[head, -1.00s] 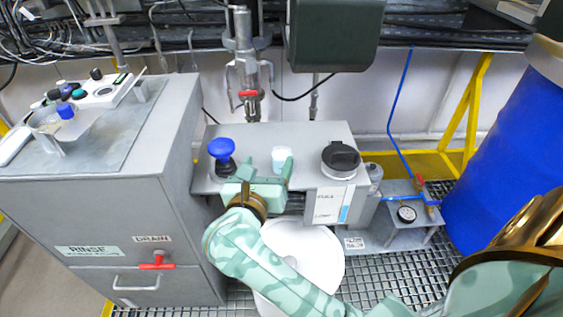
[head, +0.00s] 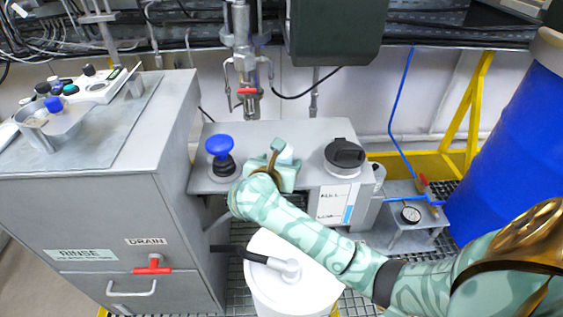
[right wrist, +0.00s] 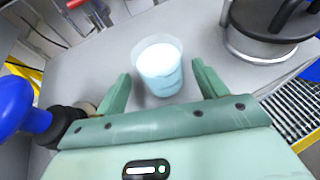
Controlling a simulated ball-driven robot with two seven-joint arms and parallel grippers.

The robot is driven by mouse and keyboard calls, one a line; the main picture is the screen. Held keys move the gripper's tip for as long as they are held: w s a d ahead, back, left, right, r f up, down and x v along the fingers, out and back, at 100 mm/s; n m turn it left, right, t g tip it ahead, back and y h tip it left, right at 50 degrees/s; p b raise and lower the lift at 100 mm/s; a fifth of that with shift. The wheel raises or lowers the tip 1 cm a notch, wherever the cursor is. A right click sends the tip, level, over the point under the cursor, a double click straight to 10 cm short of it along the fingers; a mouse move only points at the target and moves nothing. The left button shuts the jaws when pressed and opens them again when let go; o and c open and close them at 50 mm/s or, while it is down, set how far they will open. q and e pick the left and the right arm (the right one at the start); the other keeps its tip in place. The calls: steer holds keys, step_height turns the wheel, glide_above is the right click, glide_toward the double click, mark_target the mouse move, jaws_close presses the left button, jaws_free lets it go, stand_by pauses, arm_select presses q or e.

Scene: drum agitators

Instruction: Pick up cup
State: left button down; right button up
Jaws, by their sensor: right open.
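The cup (head: 286,153) is a small translucent tumbler, pale blue-white inside. It stands upright on the grey metal bench top (head: 305,135), between a blue knob and a black-lidded canister. My right gripper (head: 283,161) is open just in front of the cup and partly hides it in the head view. In the right wrist view the cup (right wrist: 159,72) stands between the two spread green fingers (right wrist: 160,80), with gaps on both sides. My left gripper is not in view.
A blue mushroom knob (head: 220,147) stands close left of the cup. A black-lidded canister (head: 344,158) stands to the right. A tap with a red handle (head: 246,91) hangs behind. A white drum (head: 290,290) is below the bench, and a blue barrel (head: 505,150) is far right.

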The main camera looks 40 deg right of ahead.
mark_target(283, 158)
steer(key=x, duration=0.3)
steer(key=shift+d+f+b, duration=0.15)
steer(key=shift+f+b, duration=0.15)
steer(key=shift+b, duration=0.1)
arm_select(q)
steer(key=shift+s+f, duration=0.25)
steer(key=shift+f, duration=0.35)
arm_select(e)
steer(key=shift+r, duration=0.15)
steer(key=c, duration=1.1)
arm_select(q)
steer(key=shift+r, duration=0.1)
arm_select(e)
steer(key=shift+r, duration=0.1)
